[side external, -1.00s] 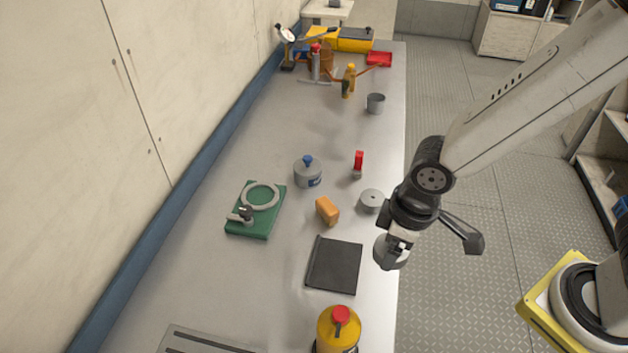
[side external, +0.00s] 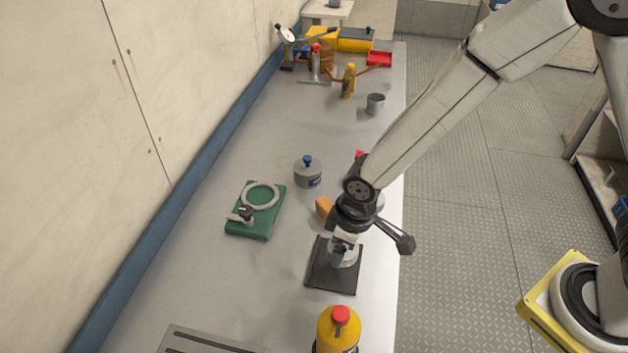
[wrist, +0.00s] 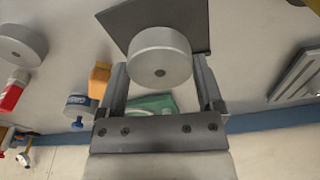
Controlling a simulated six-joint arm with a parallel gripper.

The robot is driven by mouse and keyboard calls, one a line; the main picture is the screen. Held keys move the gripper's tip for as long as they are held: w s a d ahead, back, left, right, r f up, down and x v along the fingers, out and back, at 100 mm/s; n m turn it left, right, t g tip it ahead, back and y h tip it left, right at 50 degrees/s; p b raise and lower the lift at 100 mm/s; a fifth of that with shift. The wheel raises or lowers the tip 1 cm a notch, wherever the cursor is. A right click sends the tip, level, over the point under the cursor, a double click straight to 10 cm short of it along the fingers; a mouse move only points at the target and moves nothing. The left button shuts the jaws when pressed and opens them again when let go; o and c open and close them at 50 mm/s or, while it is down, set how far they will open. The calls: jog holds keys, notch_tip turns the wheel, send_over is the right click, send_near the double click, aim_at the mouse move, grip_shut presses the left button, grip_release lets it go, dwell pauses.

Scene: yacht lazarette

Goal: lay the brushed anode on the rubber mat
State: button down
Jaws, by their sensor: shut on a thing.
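My gripper (side external: 345,241) is shut on a grey, disc-shaped anode (side external: 346,257), which overlaps the right part of the black rubber mat (side external: 320,277) in the side view. In the wrist view the anode (wrist: 160,57) sits between the two fingers, with its round face and centre hole showing. The mat (wrist: 118,22) shows behind it there. I cannot tell whether the anode touches the mat. A second grey disc (wrist: 22,43) lies on the bench, mostly hidden behind my wrist in the side view.
A yellow bottle with a red cap (side external: 338,330) stands in front. A green board with a ring (side external: 250,228) is left, near a grey blue-topped pot (side external: 308,175). Bench left of the mat is clear.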

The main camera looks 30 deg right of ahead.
jog(key=shift+w+a+f, duration=0.1)
jog(key=shift+w+f, duration=0.1)
jog(key=shift+w+a+f, duration=0.1)
jog(key=shift+w+f, duration=0.1)
jog(key=shift+f, duration=1.65)
jog(key=shift+f, duration=0.15)
grip_release()
jog(key=shift+r, duration=0.2)
jog(key=shift+s+d+r, duration=0.15)
jog(key=shift+s+r, duration=0.05)
jog(key=shift+r, duration=1.8)
jog(key=shift+s+d+r, duration=0.15)
jog(key=shift+s+r, duration=0.1)
jog(key=shift+r, duration=1.7)
jog(key=shift+s+d+r, duration=0.15)
jog(key=shift+s+r, duration=0.05)
jog(key=shift+r, duration=1.8)
